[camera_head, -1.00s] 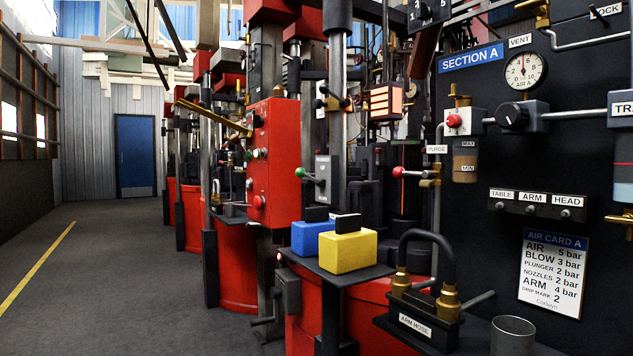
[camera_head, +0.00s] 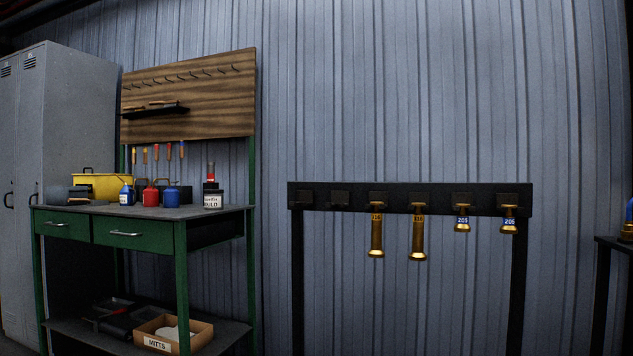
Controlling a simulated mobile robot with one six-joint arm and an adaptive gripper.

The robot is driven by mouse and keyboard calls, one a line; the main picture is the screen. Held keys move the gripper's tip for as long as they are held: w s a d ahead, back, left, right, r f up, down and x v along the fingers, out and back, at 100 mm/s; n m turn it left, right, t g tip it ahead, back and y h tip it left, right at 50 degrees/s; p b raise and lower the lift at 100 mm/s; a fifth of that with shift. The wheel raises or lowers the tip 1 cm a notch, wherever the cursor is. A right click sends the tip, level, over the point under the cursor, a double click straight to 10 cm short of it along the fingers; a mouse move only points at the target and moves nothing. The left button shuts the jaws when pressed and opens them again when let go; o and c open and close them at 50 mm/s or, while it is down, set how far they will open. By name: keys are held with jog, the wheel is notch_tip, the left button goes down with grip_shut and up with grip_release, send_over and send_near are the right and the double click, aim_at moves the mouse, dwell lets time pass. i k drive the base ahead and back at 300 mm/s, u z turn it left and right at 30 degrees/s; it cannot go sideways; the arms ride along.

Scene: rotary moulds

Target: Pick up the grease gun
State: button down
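I cannot pick out a grease gun for certain. A green workbench (camera_head: 137,237) stands at the left, and small items crowd its top. Among them are a blue bottle (camera_head: 126,194), a red can (camera_head: 151,195), a dark blue can (camera_head: 171,196) and a white labelled tub (camera_head: 213,201) with something red and black above it. Thin long items lie on a small black ledge (camera_head: 155,112) on the wooden board; they are too small to name. Dark items (camera_head: 115,322) lie on the lower shelf, also unclear. My gripper is not in view.
A yellow toolbox (camera_head: 105,184) sits at the back of the bench. A box labelled MITTS (camera_head: 168,330) is on the lower shelf. A grey locker (camera_head: 70,130) stands left. A black rack (camera_head: 405,199) with several hanging brass pieces stands at the corrugated wall.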

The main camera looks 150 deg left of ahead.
aim_at(211, 164)
jog(key=u, duration=2.4)
jog(key=i, duration=0.1)
jog(key=u, duration=3.05)
